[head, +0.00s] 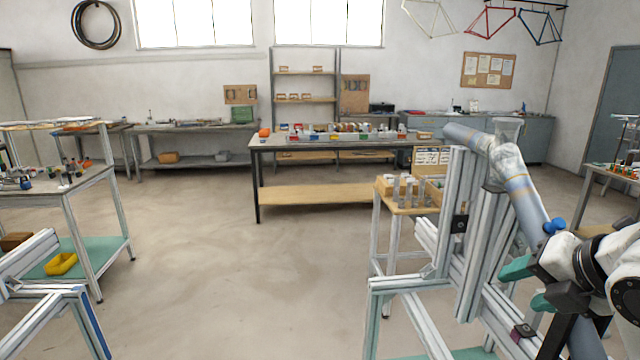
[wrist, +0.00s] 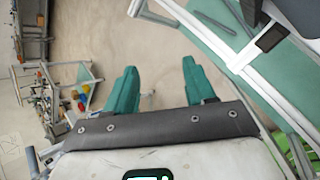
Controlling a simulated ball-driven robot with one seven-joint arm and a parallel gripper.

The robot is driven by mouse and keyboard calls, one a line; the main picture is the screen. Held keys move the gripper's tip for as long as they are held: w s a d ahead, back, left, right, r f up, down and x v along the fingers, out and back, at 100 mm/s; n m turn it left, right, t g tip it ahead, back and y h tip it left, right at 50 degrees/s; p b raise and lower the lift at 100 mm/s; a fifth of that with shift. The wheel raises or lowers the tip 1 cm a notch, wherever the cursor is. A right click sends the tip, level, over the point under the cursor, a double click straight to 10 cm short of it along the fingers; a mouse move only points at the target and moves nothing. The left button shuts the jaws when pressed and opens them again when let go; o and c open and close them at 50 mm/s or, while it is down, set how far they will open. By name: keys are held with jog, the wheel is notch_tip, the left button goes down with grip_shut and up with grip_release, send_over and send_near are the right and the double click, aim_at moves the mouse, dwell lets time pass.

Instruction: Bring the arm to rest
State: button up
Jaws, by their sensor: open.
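My gripper (head: 528,285) is at the right of the head view, with teal fingers spread apart. It is beside the aluminium frame jig (head: 470,250), which holds a grey-blue tube assembly (head: 522,188). In the wrist view my gripper (wrist: 158,82) shows two teal fingers with a wide gap and nothing between them. Bare floor lies below the fingers. I cannot tell from these views whether the fingers touch the jig.
A small side table (head: 410,210) with parts stands behind the jig. A long workbench (head: 345,145) is at the back centre. A cart (head: 75,195) stands at the left, with a yellow bin (head: 61,264) on its lower shelf. The middle floor is clear.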

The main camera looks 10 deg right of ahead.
jog(key=s+a+f+m+g+y, duration=0.1)
jog(key=s+a+f+m, duration=0.2)
jog(key=f+m, duration=0.3)
jog(key=s+a+f+m+g, duration=0.1)
jog(key=s+a+f+m, duration=0.15)
jog(key=f+m, duration=0.45)
jog(key=s+a+f+m+g+y, duration=0.1)
jog(key=s+a+f+m, duration=0.2)
jog(key=f, duration=0.6)
jog(key=s+f+m+g+h, duration=0.1)
jog(key=s+f+m, duration=0.4)
jog(key=s, duration=0.5)
jog(key=s+d+f+m+g+h, duration=0.1)
jog(key=s+f+m+g, duration=0.2)
jog(key=s+f+m, duration=0.3)
jog(key=s+f, duration=0.4)
jog(key=shift+s+d+h, duration=0.15)
jog(key=shift+h, duration=0.15)
jog(key=shift+f, duration=0.1)
